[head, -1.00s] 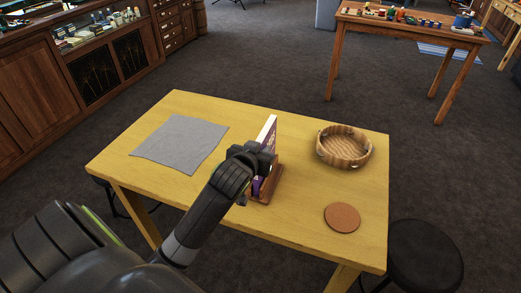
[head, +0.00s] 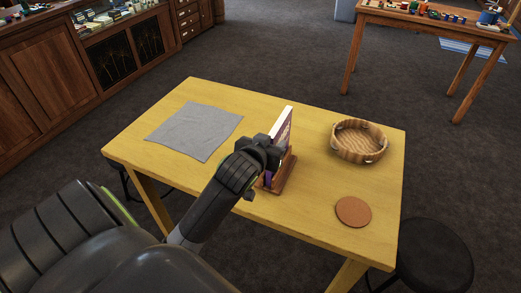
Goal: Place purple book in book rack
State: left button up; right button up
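The purple book (head: 287,128) stands upright on the yellow table, its pale page edge and part of its cover showing. Its lower part is at the wooden book rack (head: 286,178) and appears to stand in it, though my gripper hides much of the join. My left gripper (head: 272,153) is right at the near left side of the book. Its fingers are mostly hidden by the wrist, so I cannot tell whether they grip the book or are open. My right gripper is not in view.
The yellow table (head: 215,172) also bears a grey cloth (head: 195,131) at left, a round wooden tambourine-like ring (head: 358,142) at right and a brown round coaster (head: 353,212) at front right. A black stool (head: 435,255) stands by the right front corner.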

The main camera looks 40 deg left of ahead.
pick_arm(q)
jog(key=p+v, duration=0.2)
jog(key=v, duration=0.7)
jog(key=shift+f, duration=0.1)
jog(key=s+f+m+g+h, duration=0.15)
jog(key=s+f+g, duration=0.75)
jog(key=s+f, duration=0.9)
notch_tip(320, 180, down, 23)
jog(key=s+a+g, duration=0.1)
jog(key=a+g, duration=0.1)
jog(key=s+d+f, duration=0.1)
jog(key=s+f, duration=1.4)
jog(key=f, duration=0.1)
jog(key=shift+s+d+f+g, duration=0.2)
jog(key=shift+d+g, duration=0.2)
